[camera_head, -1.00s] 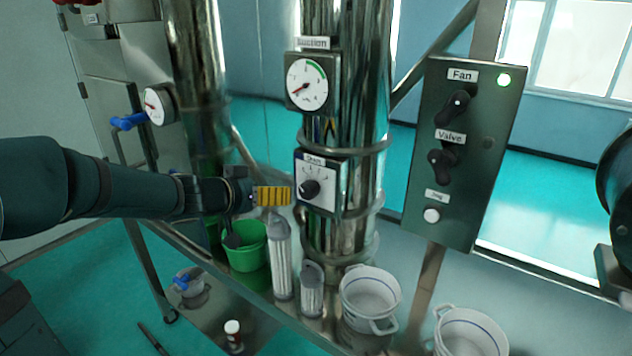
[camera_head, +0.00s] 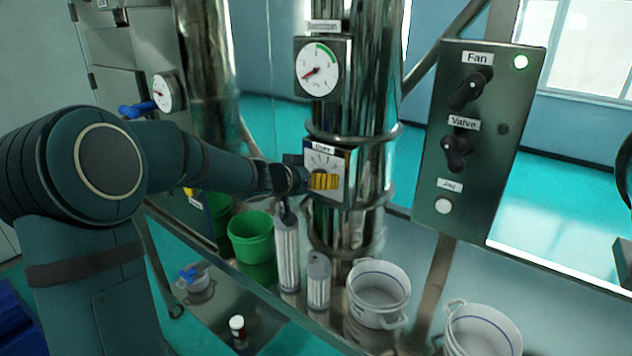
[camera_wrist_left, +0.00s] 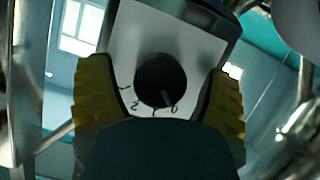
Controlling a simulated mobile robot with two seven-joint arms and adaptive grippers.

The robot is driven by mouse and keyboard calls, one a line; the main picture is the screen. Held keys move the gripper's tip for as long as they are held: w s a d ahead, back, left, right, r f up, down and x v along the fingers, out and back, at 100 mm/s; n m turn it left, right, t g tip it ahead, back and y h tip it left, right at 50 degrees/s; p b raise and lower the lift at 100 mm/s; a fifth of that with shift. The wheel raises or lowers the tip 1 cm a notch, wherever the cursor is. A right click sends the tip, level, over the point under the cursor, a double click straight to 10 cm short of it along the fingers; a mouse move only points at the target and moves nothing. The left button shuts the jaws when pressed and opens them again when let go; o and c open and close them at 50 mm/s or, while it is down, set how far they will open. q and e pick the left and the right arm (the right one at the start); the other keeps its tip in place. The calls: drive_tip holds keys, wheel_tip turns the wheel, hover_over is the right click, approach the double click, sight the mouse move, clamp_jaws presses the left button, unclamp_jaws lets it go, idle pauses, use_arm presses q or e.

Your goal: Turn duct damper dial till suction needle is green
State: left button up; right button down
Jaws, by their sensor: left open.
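The damper dial is a round black knob (camera_wrist_left: 160,80) on a white scale plate (camera_wrist_left: 205,48), mounted on the middle steel duct. In the left wrist view its pointer lies near the 0 mark. My left gripper (camera_head: 325,181) is in front of the plate; in the left wrist view its yellow fingers (camera_wrist_left: 162,100) are open, one on each side of the knob, with gaps visible. In the head view the gripper hides the knob. The suction gauge (camera_head: 318,68) sits above; its red needle points lower left, away from the green arc at upper right. My right gripper is not in view.
A control panel (camera_head: 478,140) with Fan and Valve knobs and a lit green lamp stands to the right. Below are a green bucket (camera_head: 250,232), grey cylinders and white pots (camera_head: 378,290) on the shelf. A second gauge (camera_head: 166,92) with a blue handle is at left.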

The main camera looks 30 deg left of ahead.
use_arm(q)
drive_tip(key=c, duration=1.2)
drive_tip(key=shift+f+m+y+b, duration=0.1)
drive_tip(key=shift+m+y+b, duration=0.4)
drive_tip(key=shift+m+b, duration=0.15)
drive_tip(key=m+y+b, duration=0.1)
drive_tip(key=m+b, duration=0.1)
drive_tip(key=b, duration=0.2)
drive_tip(key=shift+f, duration=0.1)
drive_tip(key=shift+m+y+b, duration=0.35)
drive_tip(key=shift+y+b, duration=0.05)
drive_tip(key=shift+b, duration=0.3)
